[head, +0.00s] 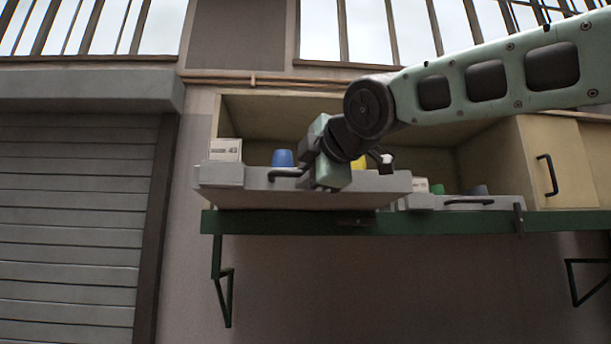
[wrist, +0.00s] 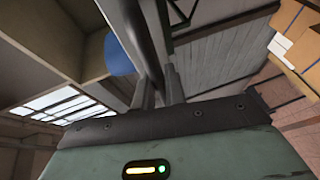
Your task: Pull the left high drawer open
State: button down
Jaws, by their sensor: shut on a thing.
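The left high drawer (head: 235,198) is a grey tray-like drawer on the green-edged shelf. It juts out toward me, well forward of the right drawer (head: 490,203), so it stands at least partly open. Its dark bar handle (head: 285,174) shows at the left of my gripper (head: 308,174). My gripper is shut on this handle. In the wrist view the handle (wrist: 143,38) runs up between the two fingers (wrist: 159,88). My wrist hides part of the drawer front and its inside.
A white box (head: 225,150), a blue object (head: 282,158) and a yellow object (head: 358,163) ride in the left drawer. The open wooden cabinet (head: 245,120) stands behind, with a closed door (head: 560,165) at right. The green shelf (head: 270,222) runs below; space beneath is clear.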

jog(key=c, duration=1.5)
grip_release()
jog(key=shift+o, duration=0.2)
jog(key=b+v, duration=0.7)
jog(key=v, duration=1)
jog(key=shift+s+d+r, duration=0.1)
